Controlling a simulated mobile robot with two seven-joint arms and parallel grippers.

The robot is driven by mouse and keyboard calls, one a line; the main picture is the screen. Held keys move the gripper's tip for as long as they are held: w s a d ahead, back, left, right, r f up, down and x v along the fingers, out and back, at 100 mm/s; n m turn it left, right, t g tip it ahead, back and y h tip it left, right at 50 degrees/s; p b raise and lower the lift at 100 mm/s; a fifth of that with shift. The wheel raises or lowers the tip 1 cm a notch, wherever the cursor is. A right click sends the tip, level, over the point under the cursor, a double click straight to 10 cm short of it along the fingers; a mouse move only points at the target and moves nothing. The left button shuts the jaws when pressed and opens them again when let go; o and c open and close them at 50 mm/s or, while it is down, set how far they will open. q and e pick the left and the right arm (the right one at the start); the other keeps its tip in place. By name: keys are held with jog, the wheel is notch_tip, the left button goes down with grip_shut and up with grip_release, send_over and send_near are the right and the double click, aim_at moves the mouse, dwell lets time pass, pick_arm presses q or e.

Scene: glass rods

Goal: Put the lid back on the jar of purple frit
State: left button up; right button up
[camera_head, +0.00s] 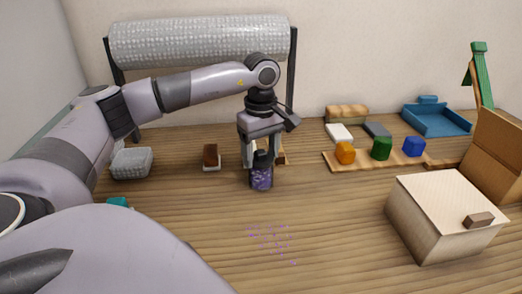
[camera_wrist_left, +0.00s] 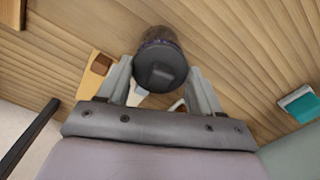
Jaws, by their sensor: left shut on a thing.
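The jar of purple frit (camera_head: 261,179) stands upright on the wooden table, in the middle of the head view. The black lid (camera_head: 262,158) is over its mouth, with a raised knob facing the left wrist camera (camera_wrist_left: 158,74). My left gripper (camera_head: 261,153) points down from above and is shut on the lid, with one finger at each side. In the left wrist view the lid hides most of the jar. I cannot tell whether the lid rests on the rim or is slightly above it. My right gripper is not in view.
Purple crumbs (camera_head: 272,240) lie scattered in front of the jar. A pale box (camera_head: 420,228) with a brown block (camera_head: 478,220) stands at the right. Orange, green and blue pieces sit on a wooden strip (camera_head: 362,161). A grey basket (camera_head: 131,163) is at left.

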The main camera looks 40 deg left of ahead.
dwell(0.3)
pick_arm(q)
jog(key=o, duration=1.2)
jog(key=shift+r, duration=0.1)
jog(key=shift+r+p, duration=2.95)
jog(key=shift+r, duration=0.5)
grip_shut()
